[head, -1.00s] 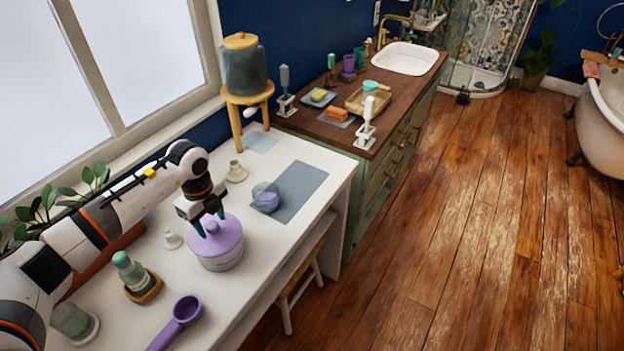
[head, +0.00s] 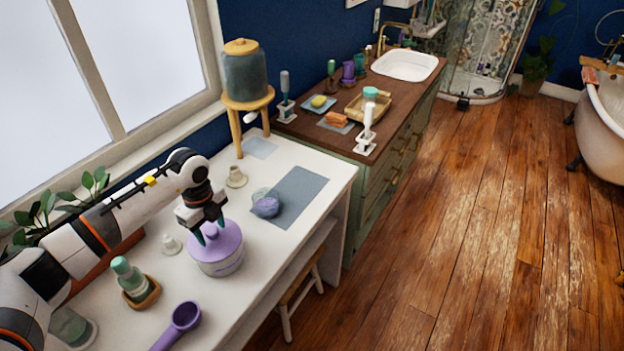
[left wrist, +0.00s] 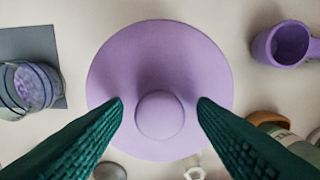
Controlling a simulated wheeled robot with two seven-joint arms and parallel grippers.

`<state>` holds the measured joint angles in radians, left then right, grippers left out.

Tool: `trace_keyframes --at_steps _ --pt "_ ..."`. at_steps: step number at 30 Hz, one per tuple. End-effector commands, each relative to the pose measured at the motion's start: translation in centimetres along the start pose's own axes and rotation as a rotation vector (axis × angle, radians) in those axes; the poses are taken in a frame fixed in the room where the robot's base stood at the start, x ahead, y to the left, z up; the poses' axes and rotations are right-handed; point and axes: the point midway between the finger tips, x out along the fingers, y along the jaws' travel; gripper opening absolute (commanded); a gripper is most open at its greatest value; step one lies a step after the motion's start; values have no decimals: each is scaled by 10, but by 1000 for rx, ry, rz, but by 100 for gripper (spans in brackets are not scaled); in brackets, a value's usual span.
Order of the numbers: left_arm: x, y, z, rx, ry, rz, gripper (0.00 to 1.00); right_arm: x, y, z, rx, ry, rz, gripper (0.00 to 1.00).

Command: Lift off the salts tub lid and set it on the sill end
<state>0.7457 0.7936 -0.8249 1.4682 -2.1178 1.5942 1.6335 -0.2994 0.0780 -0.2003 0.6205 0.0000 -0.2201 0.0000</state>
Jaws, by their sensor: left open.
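The salts tub (head: 222,267) stands on the white table, a pale tub with a label. Its purple lid (head: 228,243) with a round knob sits on top. In the left wrist view the lid (left wrist: 115,70) fills the middle and its knob (left wrist: 160,115) lies between the fingertips. My left gripper (head: 210,236) is at the lid with its green fingers pointing down, open around the knob. In the left wrist view my left gripper (left wrist: 160,103) shows a gap on both sides of the knob. My right gripper is not in view.
A purple scoop (head: 182,320), a green bottle (head: 128,276) on a wooden dish and a small white stopper (head: 170,244) are near the tub. The window sill (head: 150,148) runs behind.

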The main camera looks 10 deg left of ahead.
Motion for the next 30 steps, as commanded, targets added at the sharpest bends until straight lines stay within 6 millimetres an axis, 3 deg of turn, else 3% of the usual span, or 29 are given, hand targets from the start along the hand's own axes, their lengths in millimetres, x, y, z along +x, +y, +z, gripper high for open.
trace_keyframes --at_steps 1,9,11,30 --pt "0 0 0 0 0 1 51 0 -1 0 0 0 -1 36" --pt "0 0 0 0 0 1 7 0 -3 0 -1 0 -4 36" --pt "0 0 0 0 0 1 0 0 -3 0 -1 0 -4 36" --pt "-7 0 0 0 0 1 0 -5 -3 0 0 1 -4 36"
